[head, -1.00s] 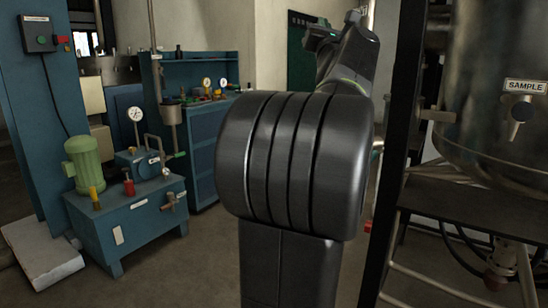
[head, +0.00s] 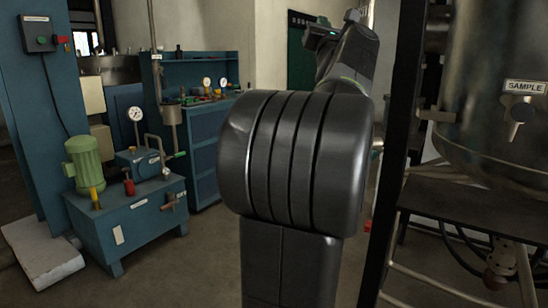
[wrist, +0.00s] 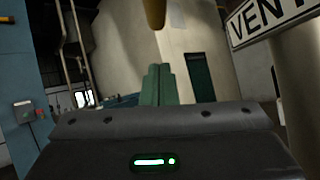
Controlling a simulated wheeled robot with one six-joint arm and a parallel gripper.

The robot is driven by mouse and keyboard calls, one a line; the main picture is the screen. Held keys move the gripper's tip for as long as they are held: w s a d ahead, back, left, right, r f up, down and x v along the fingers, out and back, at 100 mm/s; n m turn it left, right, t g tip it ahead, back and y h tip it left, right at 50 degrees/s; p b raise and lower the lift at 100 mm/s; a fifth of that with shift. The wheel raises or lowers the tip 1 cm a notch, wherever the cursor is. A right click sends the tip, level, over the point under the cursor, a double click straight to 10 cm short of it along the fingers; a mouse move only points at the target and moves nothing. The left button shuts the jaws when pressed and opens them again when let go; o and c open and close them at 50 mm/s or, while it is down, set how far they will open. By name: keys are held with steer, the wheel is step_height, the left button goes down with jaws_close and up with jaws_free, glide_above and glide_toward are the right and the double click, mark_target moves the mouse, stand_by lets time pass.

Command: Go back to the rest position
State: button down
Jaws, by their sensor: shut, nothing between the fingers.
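My gripper (wrist: 157,85) shows in the wrist view with its two greenish fingers together and nothing between them. The dark wrist body with a lit green strip fills the bottom of that view. In the head view my dark arm stands in the middle and its far end is raised at the top. The fingers are not clearly seen there.
A tank with a SAMPLE label (head: 525,87) and a dark frame post (head: 396,150) stand close on the right. A blue pump unit (head: 130,225) and a blue workbench (head: 205,150) stand on the left. A VENT sign (wrist: 265,18) is near the gripper, upper right.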

steer(key=r+p, duration=0.1)
steer(key=p, duration=0.2)
steer(key=r+g+p, duration=0.1)
steer(key=p, duration=0.2)
steer(key=shift+d+r+p, duration=0.15)
steer(key=shift+d+p, duration=0.2)
steer(key=shift+p, duration=0.05)
steer(key=shift+p, duration=0.45)
steer(key=shift+s+d+r+g+p, duration=0.15)
steer(key=shift+g+p, duration=0.25)
steer(key=shift+p, duration=0.4)
steer(key=s+g+p, duration=0.1)
steer(key=p, duration=0.4)
steer(key=shift+d+n, duration=0.15)
steer(key=shift+n, duration=0.15)
steer(key=s+g+p, duration=0.1)
steer(key=p, duration=0.4)
steer(key=s+f+g+p, duration=0.1)
steer(key=g+p, duration=0.1)
steer(key=p, duration=0.4)
steer(key=shift+d+n, duration=0.15)
steer(key=shift+n, duration=0.15)
steer(key=shift+s+f+g+p, duration=0.15)
steer(key=shift+f+g+p, duration=0.2)
steer(key=shift+p, duration=0.25)
